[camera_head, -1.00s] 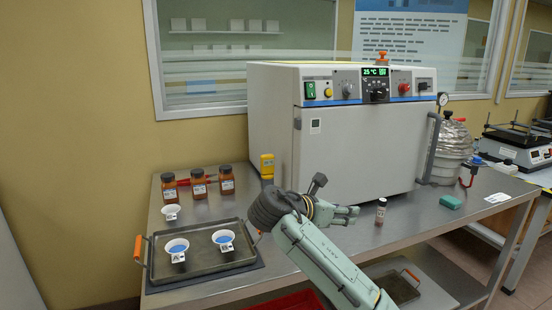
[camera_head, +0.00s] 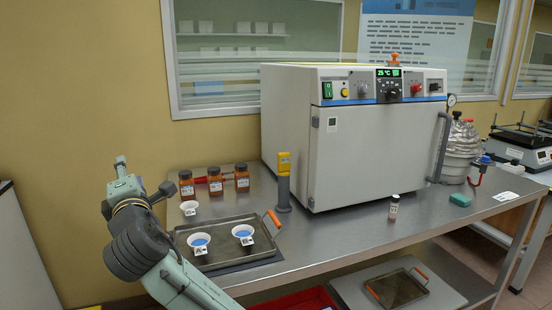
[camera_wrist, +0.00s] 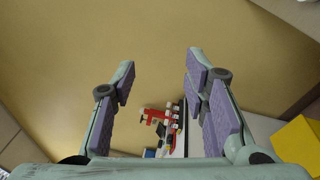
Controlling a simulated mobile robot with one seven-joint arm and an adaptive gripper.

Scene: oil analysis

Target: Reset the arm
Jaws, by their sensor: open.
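My gripper (camera_head: 162,190) is at the left end of the bench, near the brown bottles, with my arm reaching up from the bottom left. In the wrist view my gripper (camera_wrist: 160,65) has its two purple-padded fingers wide apart with nothing between the tips. It faces a plain tan wall (camera_wrist: 155,35).
A tray (camera_head: 234,261) holds two white cups with blue contents; another cup (camera_head: 189,208) stands behind it.

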